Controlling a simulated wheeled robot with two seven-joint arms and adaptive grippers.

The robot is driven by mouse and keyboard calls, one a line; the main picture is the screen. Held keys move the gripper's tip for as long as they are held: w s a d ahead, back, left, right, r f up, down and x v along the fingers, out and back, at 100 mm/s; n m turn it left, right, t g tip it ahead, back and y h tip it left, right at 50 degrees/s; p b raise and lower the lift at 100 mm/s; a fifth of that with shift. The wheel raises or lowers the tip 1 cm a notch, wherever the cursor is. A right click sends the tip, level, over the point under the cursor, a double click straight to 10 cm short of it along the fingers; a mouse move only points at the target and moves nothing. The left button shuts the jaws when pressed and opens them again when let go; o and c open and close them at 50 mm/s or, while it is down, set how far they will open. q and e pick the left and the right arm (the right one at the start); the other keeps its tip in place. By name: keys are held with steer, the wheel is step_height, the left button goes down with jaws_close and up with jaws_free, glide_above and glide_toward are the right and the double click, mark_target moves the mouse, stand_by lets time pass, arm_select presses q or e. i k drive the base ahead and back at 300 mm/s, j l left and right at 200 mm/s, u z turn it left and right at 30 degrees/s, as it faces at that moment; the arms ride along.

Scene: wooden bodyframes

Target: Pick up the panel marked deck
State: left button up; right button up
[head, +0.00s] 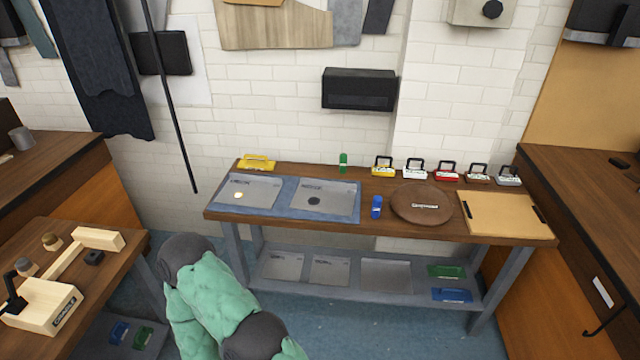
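I cannot read the word deck on anything in the head view. Two grey panels, a left one (262,190) and a right one (338,199), lie side by side on a blue mat (284,207) on the workbench. Each has small dark lettering too small to read. The left one carries a small pale round piece and the right one a dark round spot. On the shelf below lie more grey panels (284,267), (330,270) and (386,275). A green-covered arm of mine comes up from the bottom. Neither gripper shows.
The workbench (380,227) also bears a brown round disc (421,204), a tan tray (505,215), a blue item (377,207) and a row of small coloured handled boxes. A side table (105,268) at left holds a wooden frame (62,272). Blue floor lies in front.

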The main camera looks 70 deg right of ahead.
mark_target(241, 189)
steer(key=z, duration=2)
